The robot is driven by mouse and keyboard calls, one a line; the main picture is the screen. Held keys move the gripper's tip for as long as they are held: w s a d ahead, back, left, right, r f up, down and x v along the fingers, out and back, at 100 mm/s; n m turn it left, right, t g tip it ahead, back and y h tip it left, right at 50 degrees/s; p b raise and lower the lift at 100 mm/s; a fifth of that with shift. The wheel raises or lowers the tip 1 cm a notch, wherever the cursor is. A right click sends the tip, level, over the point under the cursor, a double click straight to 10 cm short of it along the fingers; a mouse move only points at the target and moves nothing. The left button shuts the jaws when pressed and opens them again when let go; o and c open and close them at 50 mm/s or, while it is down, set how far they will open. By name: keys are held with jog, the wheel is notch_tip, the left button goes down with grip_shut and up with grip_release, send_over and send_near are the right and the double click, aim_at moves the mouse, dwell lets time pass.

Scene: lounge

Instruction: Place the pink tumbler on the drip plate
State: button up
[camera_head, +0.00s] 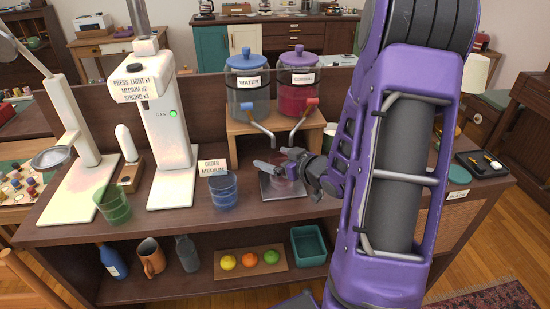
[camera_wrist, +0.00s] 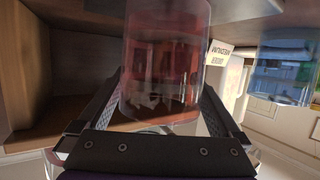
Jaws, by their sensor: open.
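The pink tumbler (camera_head: 284,182) is a clear pinkish cup at the grey square drip plate (camera_head: 269,191), under the dispenser taps. It appears upright on the plate, though my gripper partly covers it in the head view. My gripper (camera_head: 278,164) is open, with its fingers around the tumbler's sides. In the wrist view the tumbler (camera_wrist: 165,65) fills the gap between the two spread fingers (camera_wrist: 160,105). The picture is too small to tell whether either finger touches it.
The water dispenser (camera_head: 248,85) and a pink one (camera_head: 298,90) stand on a wooden stand behind the plate. A blue tumbler (camera_head: 222,190) and order card (camera_head: 212,168) are left of it. A green tumbler (camera_head: 113,206) stands farther left. A black tray (camera_head: 482,164) lies right.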

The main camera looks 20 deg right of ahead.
jog(key=shift+r, duration=0.3)
jog(key=p+v, duration=0.2)
jog(key=v, duration=1)
jog(key=shift+d+f, duration=0.1)
jog(key=shift+f, duration=0.05)
